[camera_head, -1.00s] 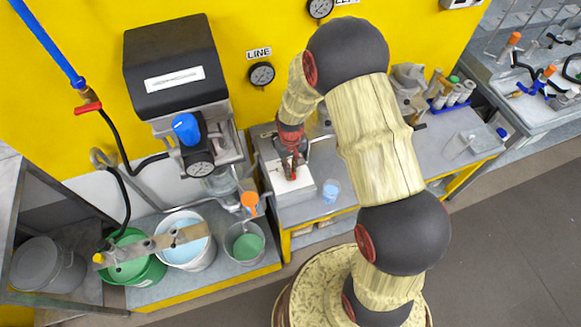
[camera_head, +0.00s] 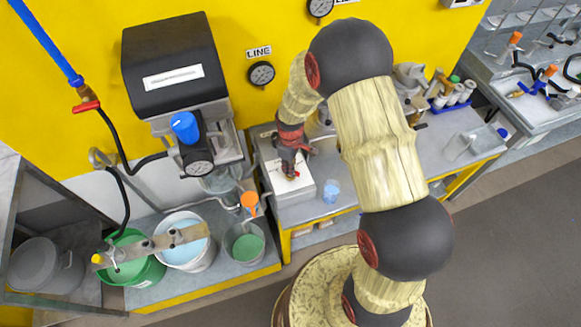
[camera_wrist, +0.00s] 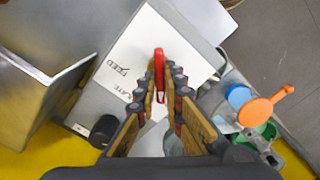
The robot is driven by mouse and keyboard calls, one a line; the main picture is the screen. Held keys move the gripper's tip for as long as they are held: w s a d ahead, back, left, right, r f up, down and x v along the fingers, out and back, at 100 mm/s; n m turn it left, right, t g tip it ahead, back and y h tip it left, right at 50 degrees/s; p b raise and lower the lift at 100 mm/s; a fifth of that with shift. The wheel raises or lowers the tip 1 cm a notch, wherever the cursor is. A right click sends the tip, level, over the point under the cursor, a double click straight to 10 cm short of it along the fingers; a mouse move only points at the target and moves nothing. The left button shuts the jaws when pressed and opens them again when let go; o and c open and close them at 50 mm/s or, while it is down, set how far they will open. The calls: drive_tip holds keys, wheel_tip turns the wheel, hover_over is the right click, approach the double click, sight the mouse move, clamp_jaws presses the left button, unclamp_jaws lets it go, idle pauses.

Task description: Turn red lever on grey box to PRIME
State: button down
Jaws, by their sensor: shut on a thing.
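The grey box (camera_head: 300,192) stands on the bench in the head view, with a white plate on top. The red lever (camera_wrist: 159,68) lies over that white plate in the wrist view, and its near end is between my finger pads. My gripper (camera_wrist: 160,80) is shut on the red lever, coming down from above; in the head view it (camera_head: 289,172) covers most of the lever. Two printed words show left of the lever in the wrist view; one reads FEED, the other is hard to read. I cannot make out PRIME.
A black knob (camera_wrist: 103,131) sits on the box near its corner. A light blue cup (camera_head: 331,191) stands right of the box. An orange-topped item (camera_head: 249,202) and a grey bucket with green liquid (camera_head: 244,243) are to the left.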

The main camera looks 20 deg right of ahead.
idle(0.4)
drive_tip(key=c, duration=1.9)
unclamp_jaws()
wheel_tip(320, 180, up, 12)
